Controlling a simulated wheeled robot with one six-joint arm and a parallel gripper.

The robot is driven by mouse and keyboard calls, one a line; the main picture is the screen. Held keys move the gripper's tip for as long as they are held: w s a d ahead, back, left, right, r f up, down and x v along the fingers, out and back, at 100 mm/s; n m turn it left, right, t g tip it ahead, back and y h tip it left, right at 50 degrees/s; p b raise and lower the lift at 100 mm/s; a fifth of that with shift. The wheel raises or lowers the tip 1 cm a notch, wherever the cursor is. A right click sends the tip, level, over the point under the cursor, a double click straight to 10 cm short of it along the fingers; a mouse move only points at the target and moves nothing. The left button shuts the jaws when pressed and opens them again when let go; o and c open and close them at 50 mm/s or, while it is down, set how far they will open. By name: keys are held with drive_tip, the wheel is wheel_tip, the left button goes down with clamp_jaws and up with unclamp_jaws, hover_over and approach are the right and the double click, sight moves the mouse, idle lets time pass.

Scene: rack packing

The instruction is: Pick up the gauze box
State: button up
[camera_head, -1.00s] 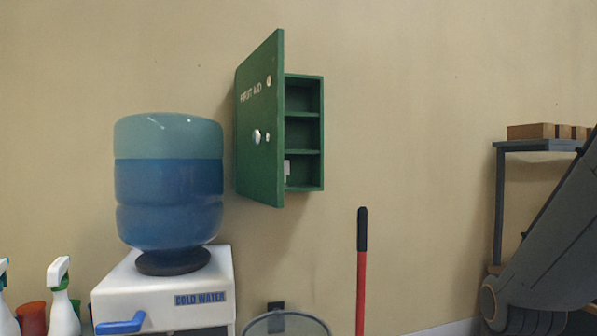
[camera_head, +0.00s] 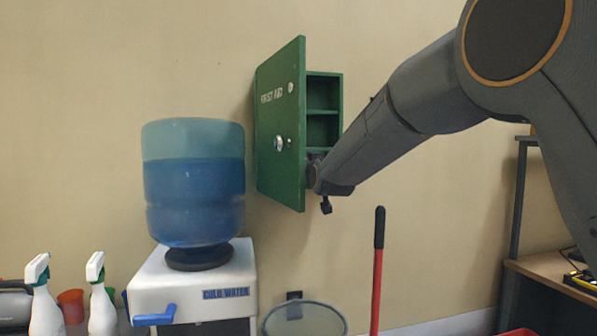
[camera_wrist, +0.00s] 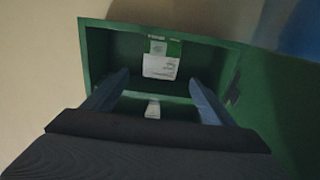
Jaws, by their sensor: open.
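The gauze box (camera_wrist: 160,66), a small white box with a green top and faint print, stands inside a compartment of the green first aid cabinet (camera_head: 324,76). In the wrist view it lies beyond and between my fingers, apart from them. My gripper (camera_wrist: 158,82) is open and empty, with its fingers at the compartment's opening. In the head view my arm reaches to the lower part of the cabinet, and its wrist and the door hide the fingers and the box. A second small pale item (camera_wrist: 153,109) shows between the fingers, nearer my gripper.
The cabinet's open door (camera_head: 281,125) stands just left of my wrist. A blue water bottle (camera_head: 194,180) on a white cooler (camera_head: 190,282) is left of it. A red-handled pole (camera_head: 377,270) and a wire-rimmed bin (camera_head: 304,318) are below.

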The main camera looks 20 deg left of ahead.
drive_tip(key=shift+p+x, duration=1.8)
drive_tip(key=shift+x, duration=1.9)
drive_tip(key=c, duration=1.1)
